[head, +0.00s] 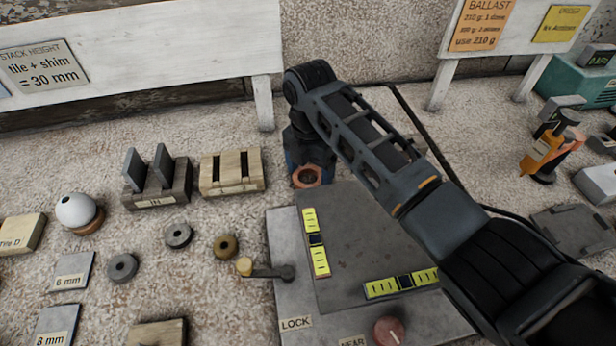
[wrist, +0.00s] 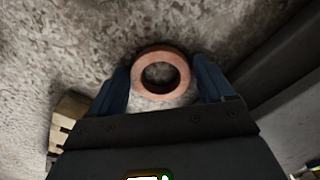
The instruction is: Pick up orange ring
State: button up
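The orange ring (head: 307,176) is a copper-coloured ring with a round hole. In the head view it is at the lower end of my gripper (head: 306,166), just off the upper left corner of the grey plate. In the wrist view the orange ring (wrist: 138,82) lies between the two dark blue fingers of my gripper (wrist: 161,75), one on each side, with its hole facing the camera. The fingers are spread about as wide as the ring. I cannot tell whether they press on it or whether it is off the surface.
The grey plate (head: 287,240) with yellow scales is right of the ring. Slotted wooden (head: 231,187) and dark (head: 157,197) blocks stand to its left. Several loose washers, a white sphere (head: 75,209) and a lever (head: 268,270) are nearer the camera. A sign board's leg (head: 263,103) is behind.

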jog(key=c, duration=0.7)
jog(key=shift+r, duration=0.1)
